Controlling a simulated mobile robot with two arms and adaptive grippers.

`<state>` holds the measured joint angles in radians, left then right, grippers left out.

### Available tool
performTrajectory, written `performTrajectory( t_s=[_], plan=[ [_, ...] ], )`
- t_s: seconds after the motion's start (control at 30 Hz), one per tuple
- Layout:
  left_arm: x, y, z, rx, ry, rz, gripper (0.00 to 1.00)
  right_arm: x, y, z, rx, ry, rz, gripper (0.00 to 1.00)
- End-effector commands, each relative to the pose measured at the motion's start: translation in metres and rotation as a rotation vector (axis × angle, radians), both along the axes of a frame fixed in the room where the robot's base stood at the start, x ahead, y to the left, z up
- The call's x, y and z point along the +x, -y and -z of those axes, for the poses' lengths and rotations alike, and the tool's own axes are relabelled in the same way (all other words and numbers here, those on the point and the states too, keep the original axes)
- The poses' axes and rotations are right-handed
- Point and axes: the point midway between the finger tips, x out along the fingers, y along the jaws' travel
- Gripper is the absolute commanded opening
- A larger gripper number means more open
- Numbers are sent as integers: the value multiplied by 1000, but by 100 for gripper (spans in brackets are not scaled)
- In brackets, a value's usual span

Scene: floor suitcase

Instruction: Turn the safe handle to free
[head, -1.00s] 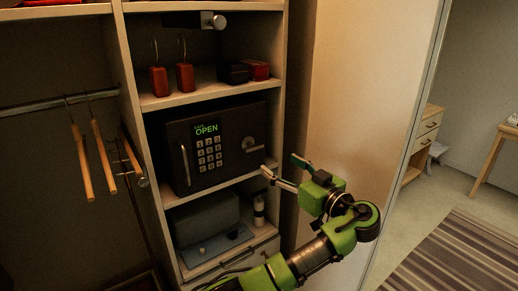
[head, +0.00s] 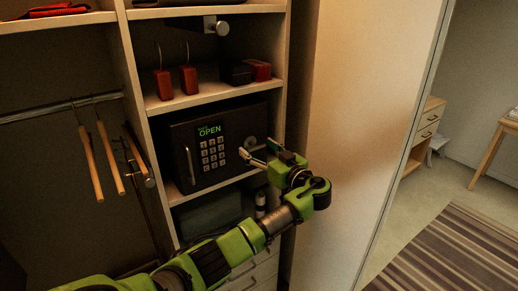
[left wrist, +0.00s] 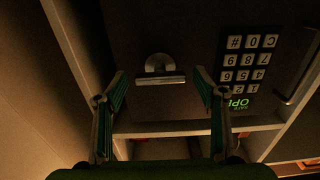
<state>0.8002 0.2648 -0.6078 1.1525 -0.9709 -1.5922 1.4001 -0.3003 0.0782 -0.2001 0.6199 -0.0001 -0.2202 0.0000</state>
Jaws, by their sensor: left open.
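The dark safe (head: 184,138) stands on a middle closet shelf. Its green display reads OPEN above a keypad (head: 213,152). In the left wrist view the safe handle (left wrist: 160,76), a round hub with a silver bar, lies between and beyond my fingertips; the bar runs roughly across the picture. In the head view my left gripper (head: 258,151) is in front of the right part of the safe door and partly covers the handle. In the left wrist view my left gripper (left wrist: 160,80) is open with nothing between its fingers. My right gripper is not in view.
A vertical pull bar (head: 188,165) is on the safe's left side. The shelf above holds red tags (head: 188,79) and small boxes (head: 257,69). A closet side panel (head: 345,110) stands right of the safe. Wooden hangers (head: 90,163) hang at left.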

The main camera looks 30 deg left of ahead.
Motion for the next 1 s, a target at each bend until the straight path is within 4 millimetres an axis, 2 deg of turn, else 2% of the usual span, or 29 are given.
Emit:
performTrajectory(
  t_s=[0.03,0.17,0.2,0.63,1.0],
  plan=[
    [0,0,0,0,0,0,64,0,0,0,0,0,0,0],
    [0,0,0,0,0,0,30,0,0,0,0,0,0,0],
    [0,0,0,0,0,0,25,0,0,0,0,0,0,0],
    [0,0,1,23,-58,-1,26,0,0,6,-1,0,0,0],
    [0,0,2,131,-317,-1,26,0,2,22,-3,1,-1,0]
  ],
)
